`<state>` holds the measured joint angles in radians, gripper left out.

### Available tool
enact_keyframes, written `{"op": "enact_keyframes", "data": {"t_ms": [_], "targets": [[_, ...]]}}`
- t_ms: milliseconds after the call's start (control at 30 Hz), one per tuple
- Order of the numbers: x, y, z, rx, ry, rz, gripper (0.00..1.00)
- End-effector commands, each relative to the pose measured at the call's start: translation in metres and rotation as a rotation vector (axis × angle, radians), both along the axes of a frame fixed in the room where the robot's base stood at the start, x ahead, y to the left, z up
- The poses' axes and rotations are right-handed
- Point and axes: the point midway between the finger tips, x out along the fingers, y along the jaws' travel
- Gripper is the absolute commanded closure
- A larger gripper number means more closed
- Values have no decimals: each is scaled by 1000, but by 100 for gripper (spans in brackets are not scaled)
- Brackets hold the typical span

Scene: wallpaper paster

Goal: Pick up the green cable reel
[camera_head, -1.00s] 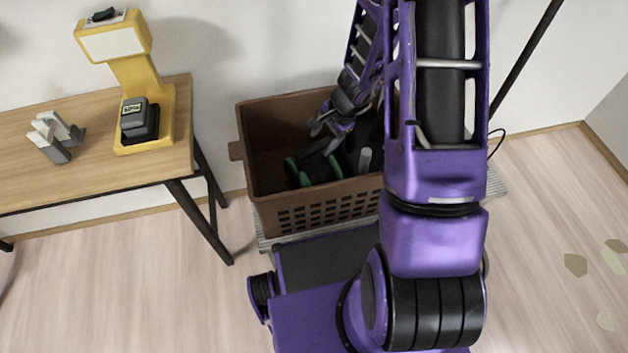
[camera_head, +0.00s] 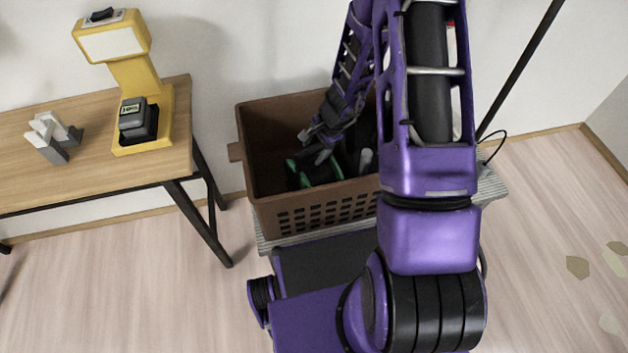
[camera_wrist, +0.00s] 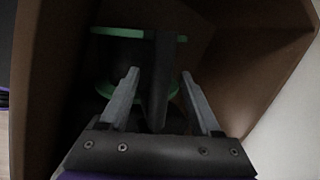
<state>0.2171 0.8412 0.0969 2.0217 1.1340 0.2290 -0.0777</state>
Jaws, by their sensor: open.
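The green cable reel (camera_head: 296,172) is in the brown crate (camera_head: 245,130), with green rims and a dark middle. In the wrist view its green rim (camera_wrist: 125,32) shows at the far end of the fingers, dim in shadow. My gripper (camera_head: 318,146) is over the crate at the reel's upper right in the head view. In the wrist view my gripper (camera_wrist: 160,85) is open, with its two grey fingers apart and a dark upright part of the reel between them. I cannot tell whether the fingers touch it.
A grey cylindrical item (camera_head: 366,160) stands in the crate right of the reel. The crate walls (camera_wrist: 250,85) rise close beside the fingers. A wooden table (camera_head: 75,170) with a yellow device (camera_head: 160,105) and a grey-white object (camera_head: 52,135) stands at left.

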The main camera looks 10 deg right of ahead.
Motion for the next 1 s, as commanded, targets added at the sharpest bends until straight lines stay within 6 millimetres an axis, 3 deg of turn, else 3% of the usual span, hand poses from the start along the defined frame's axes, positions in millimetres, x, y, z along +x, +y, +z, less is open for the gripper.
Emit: {"op": "enact_keyframes", "data": {"t_ms": [733,1000], "targets": [[0,0,-4,0,0,-1,36],[0,0,-4,0,0,0,84]]}}
